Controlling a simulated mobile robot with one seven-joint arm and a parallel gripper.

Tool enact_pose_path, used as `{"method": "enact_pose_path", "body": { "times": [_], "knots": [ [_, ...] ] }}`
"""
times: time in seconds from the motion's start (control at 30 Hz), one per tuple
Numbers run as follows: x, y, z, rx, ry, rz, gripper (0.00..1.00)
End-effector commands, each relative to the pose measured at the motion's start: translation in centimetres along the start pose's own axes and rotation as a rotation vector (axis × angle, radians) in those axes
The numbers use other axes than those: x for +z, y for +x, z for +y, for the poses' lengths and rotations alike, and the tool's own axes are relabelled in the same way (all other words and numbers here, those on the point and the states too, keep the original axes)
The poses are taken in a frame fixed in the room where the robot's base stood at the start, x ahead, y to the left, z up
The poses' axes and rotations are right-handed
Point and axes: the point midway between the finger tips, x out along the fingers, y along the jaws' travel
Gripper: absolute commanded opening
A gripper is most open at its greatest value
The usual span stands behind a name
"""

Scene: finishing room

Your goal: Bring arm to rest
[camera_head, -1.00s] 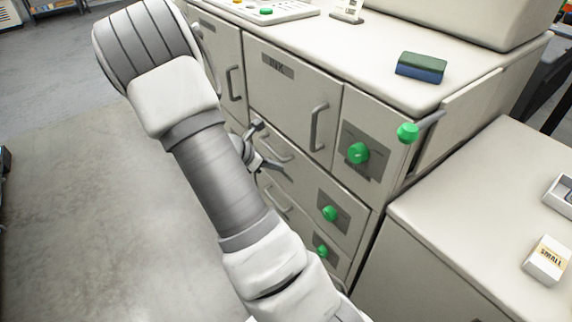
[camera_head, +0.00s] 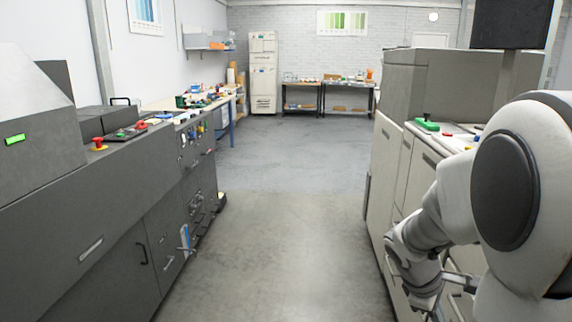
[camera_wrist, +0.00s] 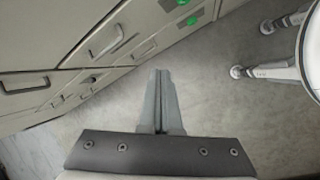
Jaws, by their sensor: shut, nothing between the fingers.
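My arm (camera_head: 450,200) shows at the right of the head view, folded beside the pale cabinet machine (camera_head: 383,160), with its lower links hanging down. In the wrist view my gripper (camera_wrist: 158,72) points over the grey floor (camera_wrist: 215,90), its two fingers together and nothing between them. The cabinet's drawer fronts (camera_wrist: 25,88) lie to the left of the fingers in that view, apart from them as far as I can tell. In the head view the fingertips are hard to make out.
A dark grey machine (camera_head: 60,215) with a red button (camera_head: 98,143) lines the left. The aisle floor (camera_head: 270,210) between is clear. Work tables (camera_head: 328,88) and a pale cabinet (camera_head: 263,75) stand at the back. Part of a white round-edged thing shows at the wrist view's right.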

Motion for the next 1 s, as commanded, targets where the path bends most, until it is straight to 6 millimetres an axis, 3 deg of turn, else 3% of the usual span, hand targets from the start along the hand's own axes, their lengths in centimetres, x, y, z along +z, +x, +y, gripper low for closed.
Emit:
{"method": "enact_pose_path", "body": {
  "times": [0.1,0.5,0.9,0.93,1.0],
  "knots": [
    [0.2,-3.6,-1.4,-0.013,0.153,0.09,0.0],
    [1.1,-13.6,-8.2,-0.129,0.598,0.375,0.0],
    [2.0,-20.0,-15.1,-0.281,0.892,0.6,0.0],
    [2.0,-20.4,-15.5,-0.292,0.909,0.613,0.0],
    [2.8,-22.5,-14.3,-0.291,0.902,0.601,0.0]
  ]
}}
